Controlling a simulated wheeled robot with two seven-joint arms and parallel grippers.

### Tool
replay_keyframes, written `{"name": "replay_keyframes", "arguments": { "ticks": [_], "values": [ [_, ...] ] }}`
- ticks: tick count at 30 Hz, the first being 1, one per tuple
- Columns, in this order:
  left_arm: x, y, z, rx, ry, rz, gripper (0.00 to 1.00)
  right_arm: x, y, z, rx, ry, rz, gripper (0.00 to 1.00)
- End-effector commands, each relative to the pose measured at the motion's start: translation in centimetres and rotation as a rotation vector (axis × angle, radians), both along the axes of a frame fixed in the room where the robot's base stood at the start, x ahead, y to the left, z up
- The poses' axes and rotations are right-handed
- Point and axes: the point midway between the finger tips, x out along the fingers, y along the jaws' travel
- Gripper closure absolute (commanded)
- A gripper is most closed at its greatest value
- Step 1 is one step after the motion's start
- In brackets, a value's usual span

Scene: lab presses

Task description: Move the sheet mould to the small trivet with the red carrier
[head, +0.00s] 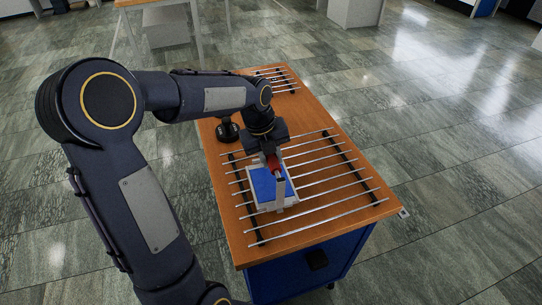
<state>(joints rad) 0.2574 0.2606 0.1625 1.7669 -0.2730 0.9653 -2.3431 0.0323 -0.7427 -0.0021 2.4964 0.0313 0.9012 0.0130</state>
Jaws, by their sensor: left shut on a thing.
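The sheet mould (262,187) is a flat blue square in a light grey frame. It is over the left part of the large trivet (345,180), a rack of metal bars on dark rails; I cannot tell whether it rests on the bars. The red carrier (273,162) is at the mould's far side, with a grey part reaching over the mould. My left gripper (271,153) is shut on the red carrier from above, and its fingers partly hide it. The small trivet (285,82) is at the table's far end, partly behind my arm. My right gripper is out of view.
The wooden table (307,118) has a blue base (290,275). A black round-based object (228,131) stands at its left edge, close to my left wrist. Bare wood lies between the two trivets. Tiled floor surrounds the table.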

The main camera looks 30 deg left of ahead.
Motion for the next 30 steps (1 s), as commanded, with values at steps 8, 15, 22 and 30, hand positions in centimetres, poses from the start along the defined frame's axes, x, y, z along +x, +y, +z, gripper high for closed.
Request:
{"name": "replay_keyframes", "arguments": {
  "ticks": [8, 15, 22, 30],
  "values": [
    [0.07, -0.03, 0.12, 0.0, -0.003, -0.001, 1.0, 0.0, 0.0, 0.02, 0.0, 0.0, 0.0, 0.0],
    [0.07, -0.03, -0.05, 0.0, -0.003, -0.001, 1.0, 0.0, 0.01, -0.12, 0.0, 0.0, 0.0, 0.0],
    [0.06, -0.02, -0.38, 0.0, -0.003, -0.001, 1.0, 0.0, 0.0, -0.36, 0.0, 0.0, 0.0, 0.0],
    [0.06, -0.02, -0.74, 0.0, -0.003, -0.001, 1.0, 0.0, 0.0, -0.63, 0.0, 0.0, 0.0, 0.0]
  ]
}}
